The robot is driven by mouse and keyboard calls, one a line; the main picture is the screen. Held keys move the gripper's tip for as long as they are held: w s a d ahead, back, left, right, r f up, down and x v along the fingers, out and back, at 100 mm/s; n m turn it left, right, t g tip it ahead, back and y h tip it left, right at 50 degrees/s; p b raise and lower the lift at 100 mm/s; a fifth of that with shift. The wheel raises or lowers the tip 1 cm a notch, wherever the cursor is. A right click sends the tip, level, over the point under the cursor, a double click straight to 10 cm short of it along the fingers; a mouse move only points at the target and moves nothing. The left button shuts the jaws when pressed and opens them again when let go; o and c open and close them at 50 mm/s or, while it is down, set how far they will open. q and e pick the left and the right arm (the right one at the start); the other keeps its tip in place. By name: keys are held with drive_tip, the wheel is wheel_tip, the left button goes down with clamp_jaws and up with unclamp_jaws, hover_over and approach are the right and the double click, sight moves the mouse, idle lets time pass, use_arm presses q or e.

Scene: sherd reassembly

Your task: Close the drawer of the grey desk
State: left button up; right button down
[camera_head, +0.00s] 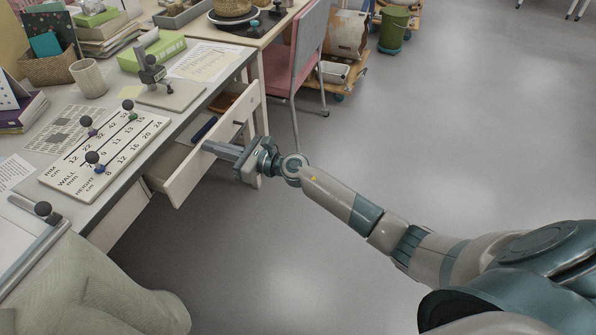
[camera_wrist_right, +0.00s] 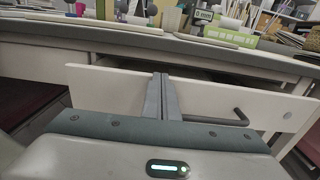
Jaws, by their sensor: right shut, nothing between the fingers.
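The grey desk (camera_head: 222,82) stands at the left, and its drawer (camera_head: 183,184) is pulled out, with the pale front panel away from the desk. A dark blue object (camera_head: 205,129) lies inside the drawer. My right gripper (camera_head: 206,147) is shut and empty at the drawer front. In the right wrist view its fingers (camera_wrist_right: 160,84) overlap the panel (camera_wrist_right: 105,88), left of the dark bar handle (camera_wrist_right: 228,121). I cannot tell whether the fingertips touch the panel. My left gripper is not in view.
On the desk lie a white number board (camera_head: 112,150) with dark-knobbed pieces, a beige cup (camera_head: 90,78) and a green box (camera_head: 152,52). A pink chair (camera_head: 308,45) stands behind the drawer. The floor (camera_head: 400,130) at the right is clear.

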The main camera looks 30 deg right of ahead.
drive_tip(key=b+x, duration=0.1)
drive_tip(key=x, duration=0.6)
drive_tip(key=shift+w+a+b, duration=0.2)
drive_tip(key=shift+b, duration=0.1)
drive_tip(key=shift+w+a, duration=0.1)
drive_tip(key=shift+w, duration=0.05)
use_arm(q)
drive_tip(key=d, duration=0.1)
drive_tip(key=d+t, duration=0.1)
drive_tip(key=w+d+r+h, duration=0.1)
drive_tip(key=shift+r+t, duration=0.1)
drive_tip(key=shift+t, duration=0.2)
use_arm(e)
drive_tip(key=shift+r, duration=0.2)
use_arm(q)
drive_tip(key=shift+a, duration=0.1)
use_arm(e)
drive_tip(key=shift+r, duration=0.15)
